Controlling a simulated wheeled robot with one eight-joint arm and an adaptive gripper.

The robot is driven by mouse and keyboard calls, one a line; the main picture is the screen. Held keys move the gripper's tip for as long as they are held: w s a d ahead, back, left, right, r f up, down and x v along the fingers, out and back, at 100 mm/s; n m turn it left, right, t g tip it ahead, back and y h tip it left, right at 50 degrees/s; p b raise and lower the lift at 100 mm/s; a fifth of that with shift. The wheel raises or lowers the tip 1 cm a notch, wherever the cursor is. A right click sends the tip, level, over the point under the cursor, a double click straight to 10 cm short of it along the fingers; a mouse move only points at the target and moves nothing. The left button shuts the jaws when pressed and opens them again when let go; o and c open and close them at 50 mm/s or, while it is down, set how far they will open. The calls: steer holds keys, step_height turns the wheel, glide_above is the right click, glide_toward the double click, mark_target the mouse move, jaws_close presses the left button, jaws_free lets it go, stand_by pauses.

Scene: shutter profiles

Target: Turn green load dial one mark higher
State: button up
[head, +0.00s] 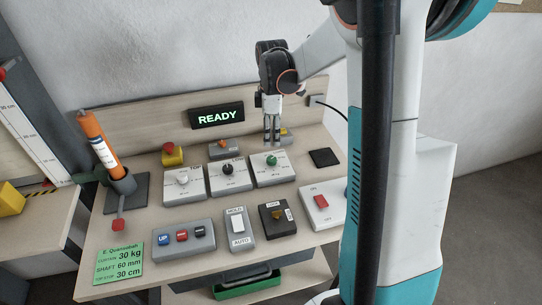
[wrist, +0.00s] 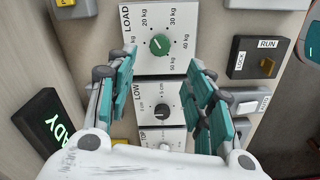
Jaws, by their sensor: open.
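The green load dial (head: 271,160) sits on a white-faced box at the right end of a row of three dials. In the wrist view the green dial (wrist: 159,44) is at the top middle, on a plate marked LOAD with kg marks around it. Its pointer is too small to read surely. My gripper (head: 272,142) points down just above and behind the dial in the head view. In the wrist view my gripper (wrist: 162,65) has its fingers spread wide and empty, with the dial lying between and beyond the tips, apart from them.
A black dial (head: 228,170) and a white dial (head: 182,179) stand to the left. A READY display (head: 217,114) is behind. A switch box (head: 237,223), key box (head: 277,218) and red-button box (head: 321,201) are in front.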

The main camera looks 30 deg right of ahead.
mark_target(272, 158)
step_height(272, 158, down, 10)
steer(key=b, duration=0.2)
steer(key=shift+f+b, duration=0.25)
steer(key=shift+b, duration=0.15)
steer(key=shift+c, duration=0.6)
steer(key=c, duration=1)
